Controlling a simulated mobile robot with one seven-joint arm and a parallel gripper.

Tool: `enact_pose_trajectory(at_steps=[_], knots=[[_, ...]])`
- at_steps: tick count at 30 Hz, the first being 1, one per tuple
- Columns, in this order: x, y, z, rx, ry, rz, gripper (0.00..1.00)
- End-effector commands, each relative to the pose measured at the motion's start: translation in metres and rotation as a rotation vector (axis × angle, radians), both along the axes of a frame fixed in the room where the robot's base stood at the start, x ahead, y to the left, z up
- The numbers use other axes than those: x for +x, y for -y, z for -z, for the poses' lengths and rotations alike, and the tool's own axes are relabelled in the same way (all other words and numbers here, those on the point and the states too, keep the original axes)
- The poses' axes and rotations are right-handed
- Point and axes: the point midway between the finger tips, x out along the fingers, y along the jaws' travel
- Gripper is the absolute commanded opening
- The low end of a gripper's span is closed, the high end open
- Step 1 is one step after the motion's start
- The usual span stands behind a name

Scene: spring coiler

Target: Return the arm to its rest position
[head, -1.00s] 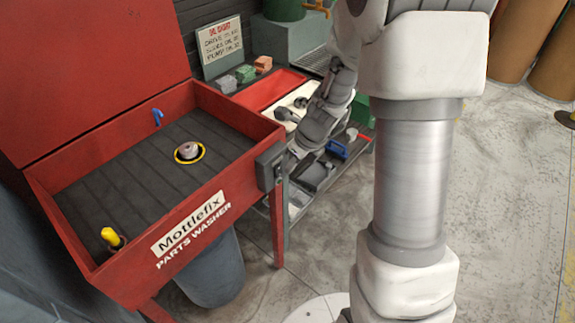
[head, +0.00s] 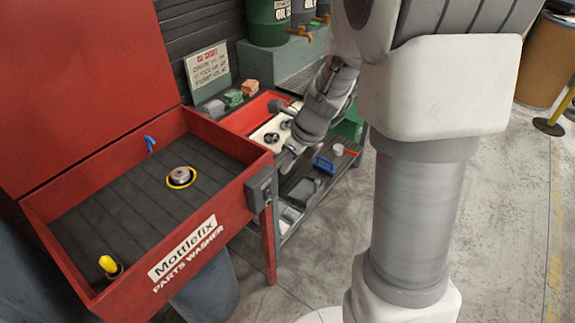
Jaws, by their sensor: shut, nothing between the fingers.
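My arm comes down from the top centre of the head view, with its large white and grey links filling the right half. The thinner forearm bends down and left in front of the tray bench. My gripper (head: 286,160) is small at its end, near the right front corner of the red parts washer (head: 235,205). It is shut and I see nothing held in it. The fingertips are small and partly lost against the dark bench, so I cannot tell their exact gap to the washer's edge.
The washer's open basin holds a round part in a yellow ring (head: 181,177) and a yellow-tipped item (head: 108,264). A white panel with dark knobs (head: 268,139) lies beside it. Shelf items include a blue-handled tool (head: 325,164). Drums stand behind.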

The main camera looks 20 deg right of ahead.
Motion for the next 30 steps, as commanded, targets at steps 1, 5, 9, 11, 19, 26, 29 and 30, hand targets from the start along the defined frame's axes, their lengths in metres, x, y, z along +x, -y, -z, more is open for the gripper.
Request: enact_pose_trajectory(at_steps=[1, 5, 9, 11, 19, 26, 29, 30], knots=[[0.0, 0.0, 0.0, 0.0, 0.0, 0.0, 0.0], [0.0, 0.0, 0.0, 0.0, 0.0, 0.0, 0.0], [0.0, 0.0, -0.001, -0.002, 0.003, -0.007, 0.0], [-0.002, -0.002, -0.006, -0.009, 0.013, -0.037, 0.0], [-0.039, -0.022, -0.074, -0.172, 0.169, -0.55, 0.0], [-0.09, -0.034, -0.13, -0.416, 0.315, -1.127, 0.0], [-0.114, -0.036, -0.148, -0.536, 0.361, -1.37, 0.0], [-0.123, -0.036, -0.155, -0.587, 0.375, -1.468, 0.0]])
